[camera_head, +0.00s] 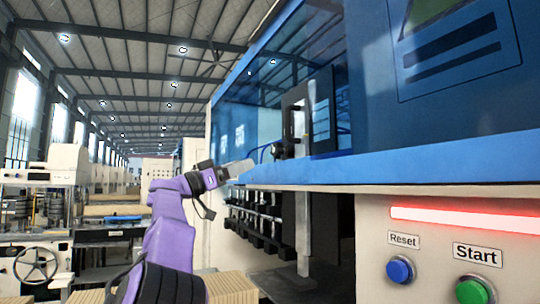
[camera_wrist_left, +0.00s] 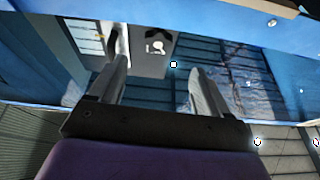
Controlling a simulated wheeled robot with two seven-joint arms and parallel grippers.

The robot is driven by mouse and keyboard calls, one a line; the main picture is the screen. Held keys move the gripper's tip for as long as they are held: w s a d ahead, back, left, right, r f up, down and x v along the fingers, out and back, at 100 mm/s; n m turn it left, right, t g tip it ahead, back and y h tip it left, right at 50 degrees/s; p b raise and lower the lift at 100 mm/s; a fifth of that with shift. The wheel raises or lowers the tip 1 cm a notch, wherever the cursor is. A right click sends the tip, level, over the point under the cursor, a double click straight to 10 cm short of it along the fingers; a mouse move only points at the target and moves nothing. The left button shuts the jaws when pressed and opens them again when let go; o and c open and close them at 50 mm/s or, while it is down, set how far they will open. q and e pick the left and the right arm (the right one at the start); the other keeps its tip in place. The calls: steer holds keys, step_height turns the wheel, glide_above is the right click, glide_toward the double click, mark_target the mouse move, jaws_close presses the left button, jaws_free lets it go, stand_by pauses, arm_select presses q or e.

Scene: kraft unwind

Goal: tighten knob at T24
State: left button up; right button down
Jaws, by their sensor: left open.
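My left gripper (camera_head: 240,168) is at the end of the purple arm, close to the front edge of the blue machine, left of a dark knob-like part (camera_head: 278,151). In the left wrist view its two fingers (camera_wrist_left: 158,78) are spread apart with nothing between them. Beyond the fingertips is a grey panel (camera_wrist_left: 150,66) bearing a small pale round shape (camera_wrist_left: 157,47), too small to identify surely. No T24 label is readable, so I cannot tell which part is the named knob. My right gripper is not in view.
The blue machine ledge (camera_head: 400,171) runs across the right. A black handle plate (camera_head: 310,115) stands above it. Below are a red light bar (camera_head: 460,217), a blue Reset button (camera_head: 400,269) and a green Start button (camera_head: 472,291). Other machines (camera_head: 50,190) stand at left.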

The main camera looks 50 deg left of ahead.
mark_target(274, 152)
arm_select(q)
steer(key=shift+n, duration=0.4)
steer(key=p+x, duration=0.2)
steer(key=x, duration=0.1)
steer(key=p+x, duration=0.2)
steer(key=x, duration=0.1)
steer(key=p+x, duration=0.2)
steer(key=x, duration=0.2)
steer(key=shift+s+d+r, duration=0.1)
steer(key=shift+s+r, duration=0.1)
steer(key=shift+r, duration=0.05)
steer(key=shift+w+d+p, duration=0.1)
steer(key=shift+w+p, duration=0.25)
steer(key=shift+w, duration=0.05)
